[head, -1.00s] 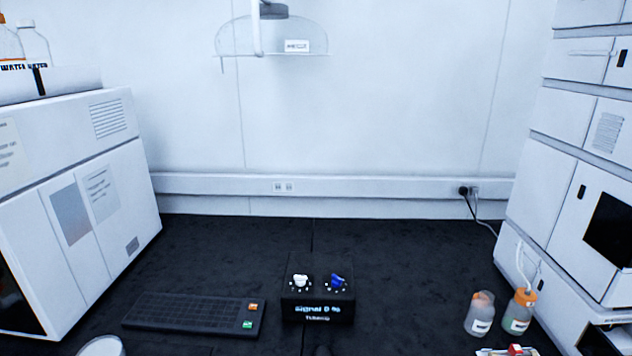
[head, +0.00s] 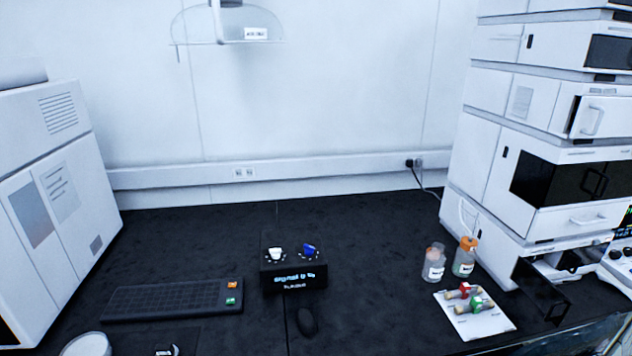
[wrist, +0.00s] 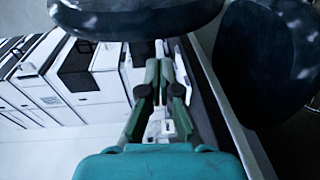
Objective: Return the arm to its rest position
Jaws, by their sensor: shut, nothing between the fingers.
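My gripper (wrist: 164,68) shows in the wrist view, with its two green fingers brought together at the tips and nothing held between them. The teal gripper body (wrist: 160,163) fills the bottom middle of that view. The wrist view is turned on its side, with the white instrument stack (wrist: 98,75) to the left of the fingers. Neither my arm nor my gripper shows in the head view.
The black bench (head: 370,240) carries a keyboard (head: 170,300), a control box (head: 294,277), a mouse (head: 307,321), two bottles (head: 433,265) and a white tray (head: 492,325) of small parts. Large dark rounded shapes (wrist: 265,60) border the wrist view.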

